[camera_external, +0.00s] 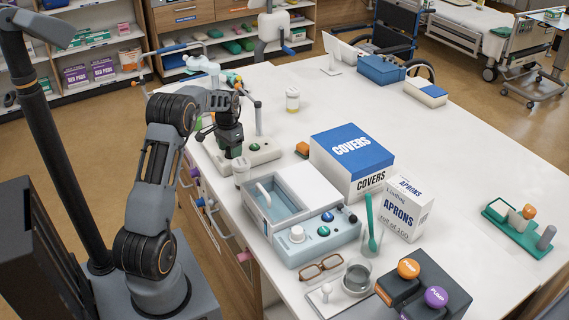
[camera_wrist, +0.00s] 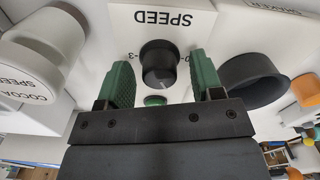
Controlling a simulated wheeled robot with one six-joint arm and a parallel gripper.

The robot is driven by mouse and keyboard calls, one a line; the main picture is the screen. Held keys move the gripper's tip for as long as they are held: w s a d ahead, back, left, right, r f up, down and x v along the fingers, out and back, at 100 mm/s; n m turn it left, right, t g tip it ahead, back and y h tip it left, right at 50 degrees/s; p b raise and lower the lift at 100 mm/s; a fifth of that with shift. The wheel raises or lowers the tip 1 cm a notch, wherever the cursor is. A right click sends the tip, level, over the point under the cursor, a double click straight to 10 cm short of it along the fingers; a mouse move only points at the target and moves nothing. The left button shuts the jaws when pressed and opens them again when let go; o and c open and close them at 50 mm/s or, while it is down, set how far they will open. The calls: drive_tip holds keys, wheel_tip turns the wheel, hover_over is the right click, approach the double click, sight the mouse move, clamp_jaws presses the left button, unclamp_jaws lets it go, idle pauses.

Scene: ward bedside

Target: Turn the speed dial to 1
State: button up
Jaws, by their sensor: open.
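The speed dial (camera_wrist: 160,58) is a black round knob in the wrist view, below an upside-down "SPEED" label (camera_wrist: 163,18). My gripper (camera_wrist: 163,85) is open, with one green fingertip on each side of the dial. A gap shows on both sides, so it is not gripped. In the outside view my gripper (camera_external: 229,147) points down over a pale device (camera_external: 264,153) at the table's left edge. The dial is hidden there.
A white lidded tub (camera_wrist: 35,55) stands left of the dial in the wrist view, and a black ring-shaped part (camera_wrist: 252,80) stands right. A white jar (camera_external: 292,100), a grey-blue unit with a basin (camera_external: 316,240) and a covers box (camera_external: 350,155) share the table.

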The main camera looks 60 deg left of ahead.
wheel_tip(320, 180, up, 14)
drive_tip(key=shift+b, duration=0.3)
drive_tip(key=shift+f, duration=0.1)
idle(0.6)
